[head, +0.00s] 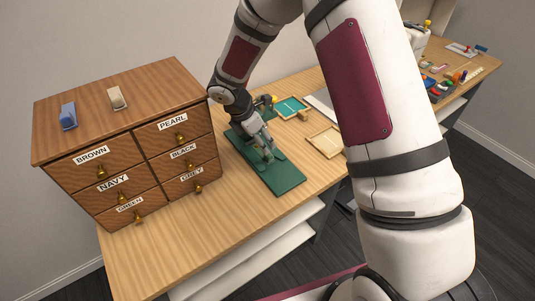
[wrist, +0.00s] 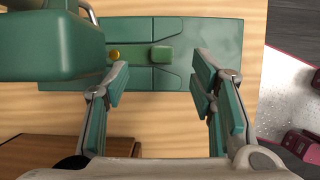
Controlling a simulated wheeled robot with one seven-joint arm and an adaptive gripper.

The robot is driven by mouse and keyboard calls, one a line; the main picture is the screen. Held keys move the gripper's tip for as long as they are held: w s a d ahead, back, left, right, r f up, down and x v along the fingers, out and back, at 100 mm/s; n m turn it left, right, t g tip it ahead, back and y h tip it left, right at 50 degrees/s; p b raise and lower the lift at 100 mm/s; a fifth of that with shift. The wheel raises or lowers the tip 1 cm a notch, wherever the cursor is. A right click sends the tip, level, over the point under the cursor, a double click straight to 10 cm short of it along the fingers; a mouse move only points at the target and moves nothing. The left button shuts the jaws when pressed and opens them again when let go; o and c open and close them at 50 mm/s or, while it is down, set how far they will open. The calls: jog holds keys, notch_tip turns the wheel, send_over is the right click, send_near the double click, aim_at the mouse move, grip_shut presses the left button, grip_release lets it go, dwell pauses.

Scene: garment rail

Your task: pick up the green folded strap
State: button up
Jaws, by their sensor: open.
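A small green block-like piece, which looks like the folded strap (wrist: 161,54), lies on a darker green base plate (wrist: 200,32) in the wrist view. My gripper (wrist: 160,80) is open, its green-padded fingers apart and nothing between them. In the wrist view the strap shows between the two fingertips and slightly beyond them. In the head view my gripper (head: 267,151) points down over the green base plate (head: 287,181). I cannot make out the strap clearly there; the fingers cover that part.
A large green body (wrist: 50,48) stands close by my left finger in the wrist view. A wooden drawer cabinet (head: 120,150) stands left of the plate, with a blue item (head: 68,117) and a pale item (head: 116,98) on top. A shallow wooden tray (head: 327,141) lies to the right.

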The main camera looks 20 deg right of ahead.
aim_at(270, 154)
jog(key=p+x, duration=0.1)
jog(key=x, duration=0.7)
jog(key=shift+s+f, duration=0.15)
jog(key=shift+s, duration=0.05)
grip_shut()
